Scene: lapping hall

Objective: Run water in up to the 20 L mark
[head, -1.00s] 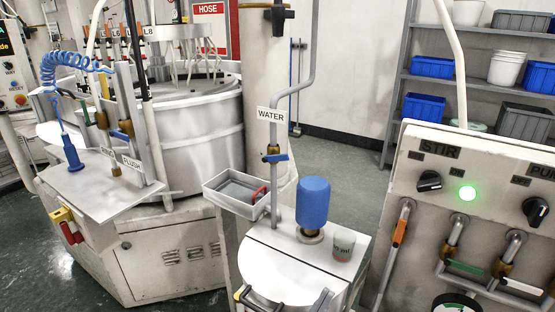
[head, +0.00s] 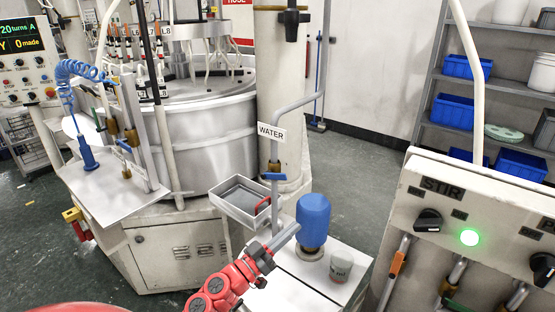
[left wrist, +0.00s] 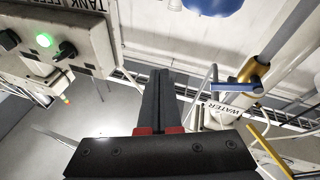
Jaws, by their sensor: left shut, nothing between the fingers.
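The water pipe (head: 277,112) comes down to the white tank (head: 290,268) under a WATER label (head: 271,132). Its valve has a blue lever (head: 273,176), lying crosswise to the pipe in the head view. The lever also shows in the left wrist view (left wrist: 235,87), to the right of my fingers, beside the brass valve body. My left gripper (head: 290,235) is shut and empty, over the tank top, below and to the right of the lever and apart from it. Its black fingers fill the middle of the left wrist view (left wrist: 160,100). No level mark or water is visible. My right gripper is out of view.
A blue motor (head: 313,220) and a small cup (head: 341,265) stand on the tank top. A grey tray (head: 236,202) with a red-handled tool sits left of the pipe. A control panel (head: 480,215) with a lit green lamp (head: 469,237) stands at right.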

